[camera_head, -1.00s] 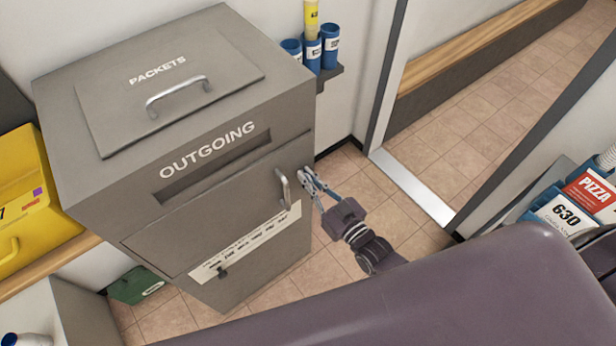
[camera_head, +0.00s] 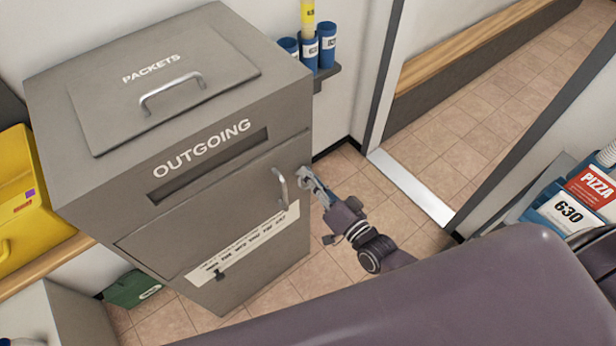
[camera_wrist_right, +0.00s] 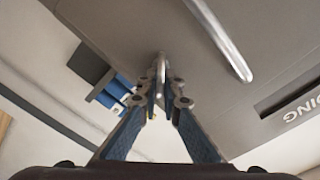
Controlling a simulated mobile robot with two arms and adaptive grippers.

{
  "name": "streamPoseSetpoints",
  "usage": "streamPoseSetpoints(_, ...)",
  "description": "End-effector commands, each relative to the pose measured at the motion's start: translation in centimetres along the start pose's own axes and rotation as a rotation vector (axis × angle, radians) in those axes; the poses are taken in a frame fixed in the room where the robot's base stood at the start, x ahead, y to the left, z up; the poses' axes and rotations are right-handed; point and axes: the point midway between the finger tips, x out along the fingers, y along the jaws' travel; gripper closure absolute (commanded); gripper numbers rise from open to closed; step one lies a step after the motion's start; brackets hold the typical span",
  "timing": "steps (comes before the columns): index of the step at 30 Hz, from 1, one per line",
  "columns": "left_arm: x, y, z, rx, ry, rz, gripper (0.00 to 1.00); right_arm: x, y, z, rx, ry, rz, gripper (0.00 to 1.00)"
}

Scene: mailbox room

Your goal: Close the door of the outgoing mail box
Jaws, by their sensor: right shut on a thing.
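The grey outgoing mail box (camera_head: 90,200) stands at left in the head view, with OUTGOING lettering above a slot. Its front door (camera_head: 225,215) looks flush with the box front. A vertical metal handle (camera_head: 281,188) is on the door's right side; it also shows in the wrist view (camera_wrist_right: 222,40). My right gripper (camera_head: 307,178) is at the door's right edge, beside the handle and not on it. In the wrist view its fingertips (camera_wrist_right: 161,88) are shut on a small metal piece (camera_wrist_right: 161,66), possibly a key or latch. My left gripper is not in view.
A PACKETS lid (camera_head: 165,80) with a handle tops the box. Blue tubes (camera_head: 318,48) sit on a wall shelf behind it. Tiled floor is clear right of the box.

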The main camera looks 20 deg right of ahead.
Motion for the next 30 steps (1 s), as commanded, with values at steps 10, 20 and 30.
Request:
streamPoseSetpoints(10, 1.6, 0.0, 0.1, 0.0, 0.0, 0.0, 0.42, 0.0, 0.7, 0.3, 0.323, -0.003, 0.001, 1.0)
streamPoseSetpoints(20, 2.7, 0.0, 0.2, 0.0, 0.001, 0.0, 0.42, -0.1, 0.9, 0.5, 0.56, -0.003, 0.003, 1.0)
streamPoseSetpoints(30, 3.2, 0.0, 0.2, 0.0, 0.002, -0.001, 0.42, -0.1, 0.9, 0.5, 0.675, -0.003, 0.003, 1.0)
